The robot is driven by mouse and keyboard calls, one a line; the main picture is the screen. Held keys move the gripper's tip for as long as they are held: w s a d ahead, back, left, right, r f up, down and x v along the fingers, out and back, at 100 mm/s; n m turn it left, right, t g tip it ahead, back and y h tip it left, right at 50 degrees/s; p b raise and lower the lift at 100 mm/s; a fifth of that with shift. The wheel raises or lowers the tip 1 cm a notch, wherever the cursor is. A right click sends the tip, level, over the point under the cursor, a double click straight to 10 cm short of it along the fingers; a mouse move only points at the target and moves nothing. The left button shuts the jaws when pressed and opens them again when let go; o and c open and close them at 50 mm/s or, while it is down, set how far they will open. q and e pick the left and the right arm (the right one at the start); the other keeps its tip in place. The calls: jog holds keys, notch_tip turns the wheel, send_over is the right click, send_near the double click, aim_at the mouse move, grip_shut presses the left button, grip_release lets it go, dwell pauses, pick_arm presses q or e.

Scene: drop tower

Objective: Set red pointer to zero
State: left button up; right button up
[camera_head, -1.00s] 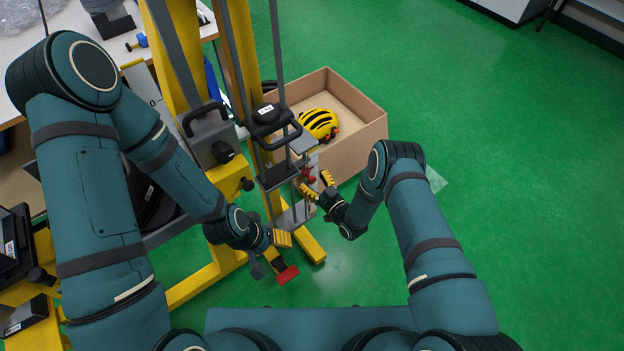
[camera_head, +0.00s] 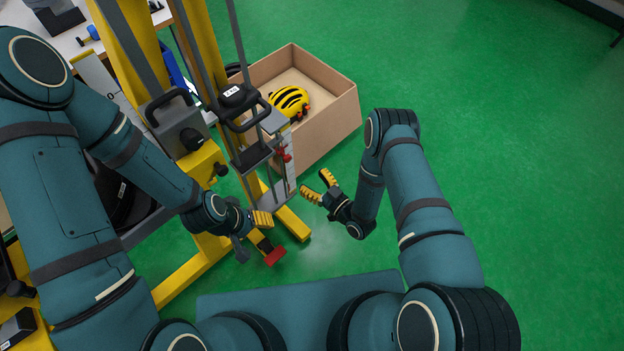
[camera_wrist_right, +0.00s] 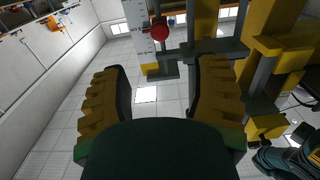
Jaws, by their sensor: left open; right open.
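The red pointer (camera_head: 286,155) sits on the pale scale strip (camera_head: 291,178) at the right side of the drop tower. In the right wrist view, the pointer (camera_wrist_right: 160,33) is a red disc beside the white ruled scale (camera_wrist_right: 137,18); the reading is too small to make out. My right gripper (camera_head: 318,186) is open and empty, to the lower right of the pointer and apart from it.
The yellow tower frame (camera_head: 135,40) with grey rods and a black-handled weight (camera_head: 236,97) stands left of my right gripper. Green floor to the right is clear.

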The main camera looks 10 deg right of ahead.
aim_at(283, 155)
jog(key=c, duration=0.5)
jog(key=shift+d+f+m, duration=0.1)
jog(key=shift+f+m, duration=0.1)
jog(key=shift+m, duration=0.4)
jog(key=c, duration=0.5)
jog(key=shift+f+m+h, duration=0.35)
jog(key=shift+m+h, duration=0.25)
jog(key=shift+m, duration=0.5)
grip_shut()
jog(key=w+a+f+m+g+h+b, duration=0.1)
jog(key=w+a+f+m+g+b, duration=0.2)
jog(key=m, duration=1.3)
jog(key=w+a+f+m+g+h, duration=0.1)
jog(key=w+a+f+m+h, duration=0.3)
jog(key=m, duration=1.1)
jog(key=shift+w+d+r+y, duration=0.15)
jog(key=shift+r+y, duration=0.25)
jog(key=shift+r, duration=0.4)
jog(key=shift+w+d+r+y, duration=0.1)
jog(key=shift+w+r+y, duration=0.1)
jog(key=shift+r+y, duration=0.4)
jog(key=shift+w+d+r+y, duration=0.1)
jog(key=shift+w+r+y, duration=0.1)
jog(key=shift+r, duration=0.75)
